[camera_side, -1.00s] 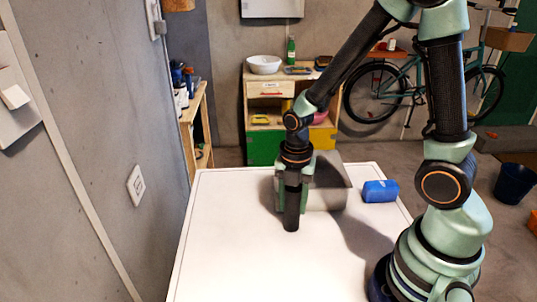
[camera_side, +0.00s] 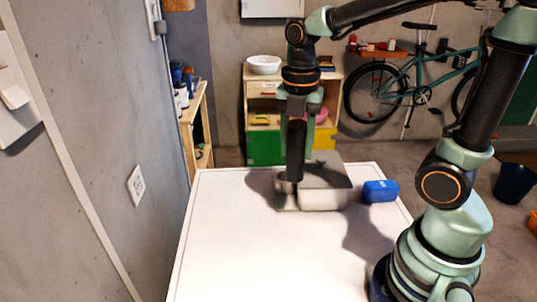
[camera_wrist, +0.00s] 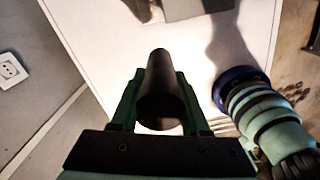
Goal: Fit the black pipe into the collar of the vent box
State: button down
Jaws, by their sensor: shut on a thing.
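The black pipe (camera_side: 297,150) hangs upright from my gripper (camera_side: 298,118), which is shut on its upper part. In the wrist view the pipe (camera_wrist: 160,92) stands between the two green fingers of my gripper (camera_wrist: 159,80). The grey vent box (camera_side: 325,197) sits on the white table. Its collar (camera_side: 284,187) is at the box's left end, partly behind the pipe's lower end. In the side view the pipe's lower end overlaps the collar; in the wrist view the collar (camera_wrist: 141,9) lies apart from the pipe, at the top edge. I cannot tell the exact height gap.
A blue block (camera_side: 380,191) lies on the table (camera_side: 270,250) just right of the vent box. The front and left of the table are clear. A grey wall with a socket (camera_side: 137,185) stands to the left. A shelf unit (camera_side: 265,103) stands behind.

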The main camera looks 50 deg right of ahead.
aim_at(297, 122)
notch_tip(297, 122, up, 4)
jog(key=shift+f, duration=0.1)
jog(key=shift+w+d+r, duration=0.15)
jog(key=shift+w+r, duration=0.1)
jog(key=w+d+r+m, duration=0.1)
jog(key=w+d+m, duration=0.8)
jog(key=m, duration=0.1)
notch_tip(297, 122, down, 20)
jog(key=shift+r, duration=0.25)
jog(key=shift+f, duration=0.1)
jog(key=shift+c, duration=1.9)
grip_release()
